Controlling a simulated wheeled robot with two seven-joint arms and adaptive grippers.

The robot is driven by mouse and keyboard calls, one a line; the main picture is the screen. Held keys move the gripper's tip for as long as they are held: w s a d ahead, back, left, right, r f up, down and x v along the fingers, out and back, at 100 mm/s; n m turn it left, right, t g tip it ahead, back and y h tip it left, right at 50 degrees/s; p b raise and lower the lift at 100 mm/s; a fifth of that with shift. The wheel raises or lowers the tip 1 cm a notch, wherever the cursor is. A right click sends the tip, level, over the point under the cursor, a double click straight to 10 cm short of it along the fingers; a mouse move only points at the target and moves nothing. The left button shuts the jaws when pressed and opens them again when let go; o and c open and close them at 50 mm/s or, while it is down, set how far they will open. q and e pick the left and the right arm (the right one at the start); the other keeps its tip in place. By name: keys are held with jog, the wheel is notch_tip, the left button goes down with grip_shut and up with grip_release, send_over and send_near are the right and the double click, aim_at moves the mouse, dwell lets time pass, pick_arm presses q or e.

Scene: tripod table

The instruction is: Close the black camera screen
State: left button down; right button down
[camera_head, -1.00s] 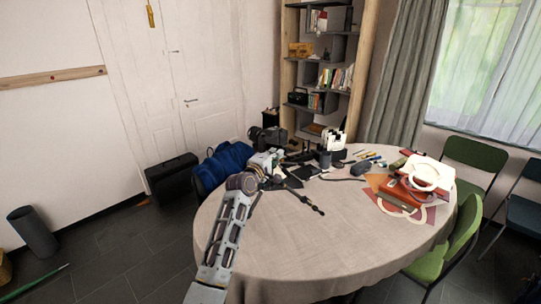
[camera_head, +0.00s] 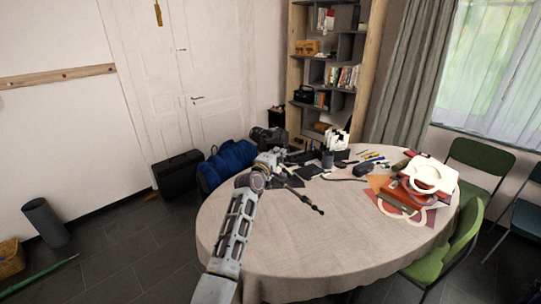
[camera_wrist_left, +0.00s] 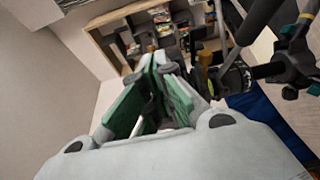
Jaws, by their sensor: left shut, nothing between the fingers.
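The black camera (camera_head: 266,138) stands at the back left of the round table, on a tripod whose black legs (camera_head: 306,200) lie toward the table's middle. My left gripper (camera_head: 274,157) is just in front of the camera, small and partly merged with it in the head view. In the left wrist view my left gripper (camera_wrist_left: 158,62) has its green-padded fingers together and empty. Black tripod or camera parts (camera_wrist_left: 275,68) show to its right there. I cannot make out the screen or its angle. My right gripper is in neither view.
The table (camera_head: 290,245) has clear cloth at the front. Green chairs (camera_head: 450,245) stand right.

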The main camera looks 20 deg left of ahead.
pick_arm(q)
jog(key=w+p, duration=0.1)
jog(key=w, duration=0.2)
jog(key=shift+w, duration=0.4)
jog(key=shift+w+a, duration=0.1)
jog(key=shift+w, duration=0.05)
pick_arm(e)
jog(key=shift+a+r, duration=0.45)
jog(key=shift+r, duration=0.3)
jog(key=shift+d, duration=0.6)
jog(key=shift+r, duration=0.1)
